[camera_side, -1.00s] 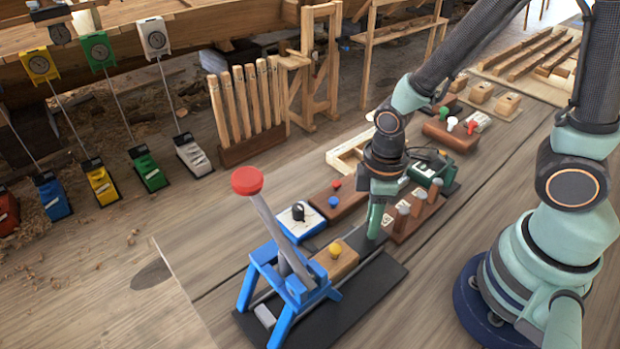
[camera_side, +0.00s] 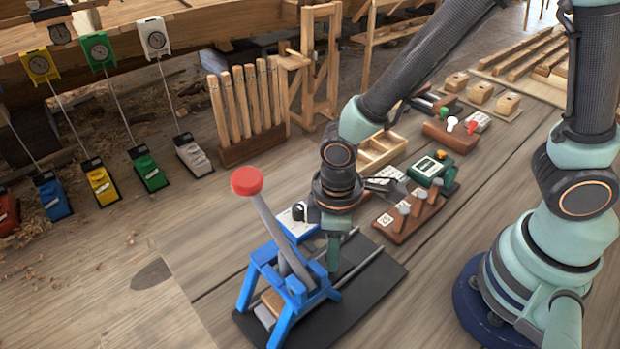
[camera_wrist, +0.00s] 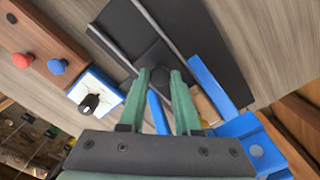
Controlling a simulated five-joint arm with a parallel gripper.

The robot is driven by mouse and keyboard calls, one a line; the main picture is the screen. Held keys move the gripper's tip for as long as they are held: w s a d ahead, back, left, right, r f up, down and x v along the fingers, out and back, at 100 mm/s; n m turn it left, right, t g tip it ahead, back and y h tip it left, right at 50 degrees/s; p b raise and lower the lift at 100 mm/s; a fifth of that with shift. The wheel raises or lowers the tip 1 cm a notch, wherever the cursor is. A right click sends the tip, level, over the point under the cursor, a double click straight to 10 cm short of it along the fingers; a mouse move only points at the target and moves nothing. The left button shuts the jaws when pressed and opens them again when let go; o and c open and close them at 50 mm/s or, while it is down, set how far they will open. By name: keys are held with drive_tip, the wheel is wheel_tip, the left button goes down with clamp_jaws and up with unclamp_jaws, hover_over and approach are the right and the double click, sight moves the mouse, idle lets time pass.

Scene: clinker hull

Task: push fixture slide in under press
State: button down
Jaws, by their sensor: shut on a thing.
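The press (camera_side: 287,285) has a blue frame and a tilted grey lever with a red knob (camera_side: 247,180). It stands at the left end of a dark base plate (camera_side: 375,285) with two grey rails. The wooden fixture slide (camera_side: 272,301) shows low between the blue legs, mostly hidden by the frame. Its wood also shows beside a finger in the wrist view (camera_wrist: 206,107). My gripper (camera_side: 333,266) is low over the plate, just right of the press. In the wrist view its green fingers (camera_wrist: 160,80) are closed about a small dark round knob; its link to the slide is hidden.
A white-topped blue box with a black knob (camera_wrist: 89,102) is close behind my gripper. A brown board with red and blue knobs (camera_wrist: 40,55) is beside it. A brown block with pegs (camera_side: 408,216) and a green box (camera_side: 430,168) stand right. The plate's right part is clear.

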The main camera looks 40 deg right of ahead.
drive_tip(key=c, duration=0.6)
unclamp_jaws()
drive_tip(key=shift+a, duration=0.3)
drive_tip(key=shift+d, duration=0.1)
wheel_tip(320, 180, up, 12)
drive_tip(key=shift+r, duration=0.1)
drive_tip(key=w+d+r+m+t, duration=0.1)
drive_tip(key=d+r+m, duration=0.3)
drive_tip(key=d, duration=0.5)
drive_tip(key=w+d+r+m+t, duration=0.2)
drive_tip(key=d+r+m+t, duration=0.2)
drive_tip(key=d, duration=0.5)
drive_tip(key=shift+w+m+t, duration=0.25)
drive_tip(key=shift+m+t, duration=0.05)
drive_tip(key=shift+m, duration=0.1)
